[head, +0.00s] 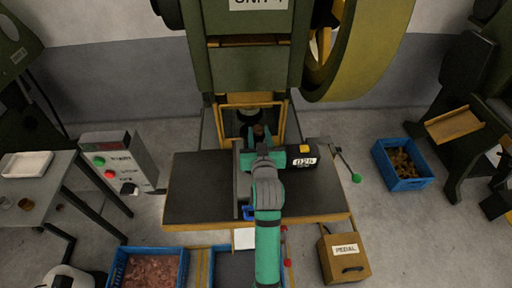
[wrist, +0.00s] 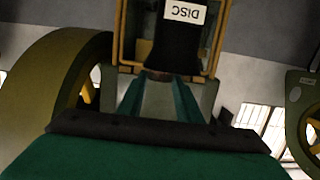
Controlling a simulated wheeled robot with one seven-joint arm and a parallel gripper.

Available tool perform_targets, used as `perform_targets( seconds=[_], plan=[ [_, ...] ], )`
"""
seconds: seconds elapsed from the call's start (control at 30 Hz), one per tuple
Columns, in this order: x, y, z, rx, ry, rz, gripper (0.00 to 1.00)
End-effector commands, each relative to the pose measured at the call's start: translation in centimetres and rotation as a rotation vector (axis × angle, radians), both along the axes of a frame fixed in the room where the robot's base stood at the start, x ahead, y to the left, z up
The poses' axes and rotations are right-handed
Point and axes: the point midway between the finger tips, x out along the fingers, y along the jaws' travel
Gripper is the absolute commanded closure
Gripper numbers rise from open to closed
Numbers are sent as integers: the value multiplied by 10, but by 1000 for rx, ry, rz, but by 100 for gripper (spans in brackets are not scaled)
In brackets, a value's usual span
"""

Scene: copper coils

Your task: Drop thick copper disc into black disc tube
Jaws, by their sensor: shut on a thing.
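The thick copper disc (head: 258,129) shows as a small brown round between the fingertips of my gripper (head: 259,136) in the head view. In the wrist view a dark copper edge of the disc (wrist: 158,76) sits between the two teal fingertips of my gripper (wrist: 160,82), which is shut on it. The black disc tube (wrist: 178,50), with a white upside-down "DISC" label, stands just beyond the fingertips, framed by the yellow guard. I cannot tell whether disc and tube touch. In the head view the tube is not clearly made out; the press opening is dark.
The yellow guard frame (head: 281,118) surrounds the press opening closely. A dark press table (head: 200,190) lies under my arm. A black cylinder marked 025 (head: 303,161) is right of my gripper. A control box (head: 118,160) stands left; blue crates (head: 402,183) are on the floor.

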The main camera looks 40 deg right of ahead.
Motion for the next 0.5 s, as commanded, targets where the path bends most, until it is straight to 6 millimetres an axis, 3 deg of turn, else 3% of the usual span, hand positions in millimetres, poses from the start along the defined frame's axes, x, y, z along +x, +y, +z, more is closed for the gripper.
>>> perform_targets(
  seconds=[0.1,0.13,0.2,0.5],
  plan=[
    [0,0,1,-1,-1,-1,96],
    [0,0,1,-1,-1,-1,63],
    [0,-1,1,-1,-1,-1,47],
    [-1,-1,0,1,1,-2,46]
  ],
)
